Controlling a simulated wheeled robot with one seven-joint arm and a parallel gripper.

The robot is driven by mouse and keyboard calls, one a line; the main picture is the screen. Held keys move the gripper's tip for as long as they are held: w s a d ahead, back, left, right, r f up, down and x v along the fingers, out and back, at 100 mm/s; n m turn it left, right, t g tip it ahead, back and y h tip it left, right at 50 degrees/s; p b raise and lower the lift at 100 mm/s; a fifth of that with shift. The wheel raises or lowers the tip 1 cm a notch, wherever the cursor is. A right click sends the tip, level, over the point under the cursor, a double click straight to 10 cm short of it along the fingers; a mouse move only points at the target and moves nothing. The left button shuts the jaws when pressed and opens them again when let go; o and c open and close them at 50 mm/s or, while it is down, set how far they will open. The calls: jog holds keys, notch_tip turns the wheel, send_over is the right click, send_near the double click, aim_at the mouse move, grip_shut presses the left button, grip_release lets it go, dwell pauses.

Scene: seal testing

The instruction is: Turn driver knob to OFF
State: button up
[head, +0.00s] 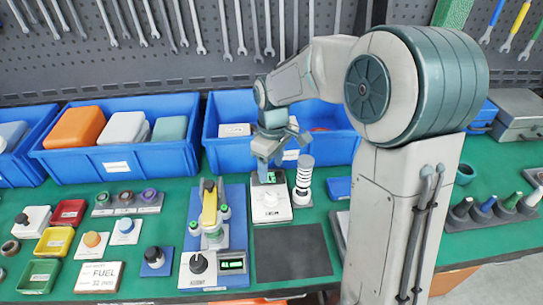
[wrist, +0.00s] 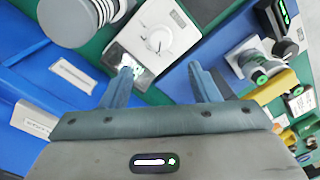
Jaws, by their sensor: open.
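A white box (head: 272,205) stands on the green bench, below my gripper in the head view. In the wrist view, this box (wrist: 178,22) carries a round white knob (wrist: 158,40) with a dark pointer mark. I take it as the driver knob; its lettering is too small to read. My gripper (wrist: 163,75) is open and empty. Its fingertips are apart from the knob, with one finger partly over the box's small lit panel.
A ringed white-and-black cylinder (head: 304,180) stands close at the box's right. A yellow clamp fixture (head: 210,210) and a black-knobbed unit with a green display (head: 232,264) are at its left. Blue bins (head: 120,160) line the back. A dark mat (head: 292,252) lies clear in front.

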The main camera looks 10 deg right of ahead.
notch_tip(320, 180, up, 3)
jog(key=shift+r, duration=0.1)
jog(key=shift+d, duration=0.1)
dwell(0.6)
jog(key=s+d+r+m+t, duration=0.1)
jog(key=s+d+m, duration=0.3)
jog(key=s, duration=0.5)
jog(key=s+d+r+m+t, duration=0.2)
jog(key=s+d+m, duration=0.3)
jog(key=s, duration=0.5)
jog(key=shift+r+m, duration=0.25)
jog(key=shift+m, duration=0.25)
jog(key=shift+w, duration=0.1)
